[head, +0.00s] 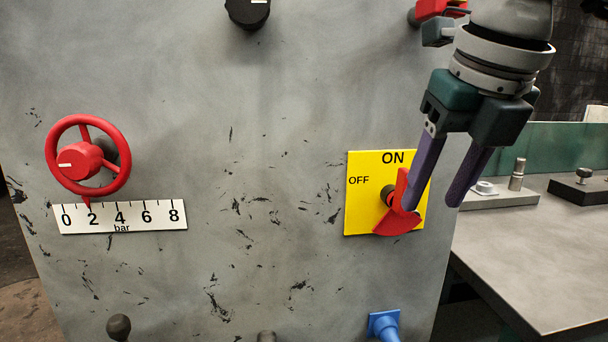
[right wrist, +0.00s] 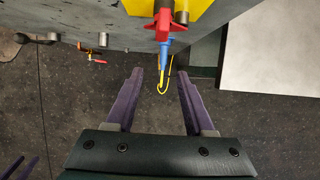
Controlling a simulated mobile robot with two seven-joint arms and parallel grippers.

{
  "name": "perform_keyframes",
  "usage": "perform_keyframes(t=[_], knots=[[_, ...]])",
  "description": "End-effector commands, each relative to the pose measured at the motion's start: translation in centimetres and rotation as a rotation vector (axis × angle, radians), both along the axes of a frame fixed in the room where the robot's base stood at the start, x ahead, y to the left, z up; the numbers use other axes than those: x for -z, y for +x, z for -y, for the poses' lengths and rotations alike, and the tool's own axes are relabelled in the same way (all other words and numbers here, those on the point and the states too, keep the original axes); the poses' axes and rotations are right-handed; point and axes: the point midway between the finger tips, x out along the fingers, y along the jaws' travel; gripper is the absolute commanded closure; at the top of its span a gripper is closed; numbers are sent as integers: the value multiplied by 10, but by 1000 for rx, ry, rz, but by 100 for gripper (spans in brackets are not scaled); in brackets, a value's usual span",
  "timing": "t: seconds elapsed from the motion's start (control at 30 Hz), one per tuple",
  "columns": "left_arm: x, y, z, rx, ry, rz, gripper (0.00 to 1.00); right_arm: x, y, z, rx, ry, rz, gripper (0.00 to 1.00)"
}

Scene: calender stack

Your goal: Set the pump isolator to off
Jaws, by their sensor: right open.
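The pump isolator is a red handle (head: 401,188) on a yellow plate (head: 362,215) at the right of the grey panel. The plate reads ON at the top and OFF at the left. The handle's narrow end points up towards ON. My right gripper (head: 431,206) is open and empty at the handle's right side. One purple finger overlaps the handle in the head view; contact cannot be told. In the right wrist view the handle (right wrist: 162,22) is ahead, between the lines of the open fingers. Purple finger ends, seemingly my left gripper (right wrist: 20,168), show at the lower left there.
A red handwheel (head: 88,157) and a bar scale (head: 120,217) are at the panel's left. A black knob (head: 247,12) is above. A blue fitting (head: 384,325) is below the yellow plate. A grey bench (head: 550,250) stands at the right with metal parts on it.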

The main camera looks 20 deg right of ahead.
Motion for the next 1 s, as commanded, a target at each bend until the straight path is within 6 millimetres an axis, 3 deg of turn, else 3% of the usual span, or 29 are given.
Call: perform_keyframes(t=[0.2, 0.4, 0.63, 0.93, 1.0], knots=[[-11, 0, -1, 3, 4, 0, 50, -2, 36, 8, 1, 1, -1, 47], [-16, 0, -2, 5, 9, -1, 50, 2, 59, 14, 0, 0, -2, 47], [-20, 0, -3, 6, 11, 0, 50, 25, 67, 16, -2, -1, -1, 47], [-20, 0, -2, 5, 9, -1, 50, 28, 68, 16, -2, 0, 0, 47], [-20, 0, -2, 5, 8, -1, 50, 28, 68, 16, -2, 0, 0, 53]])
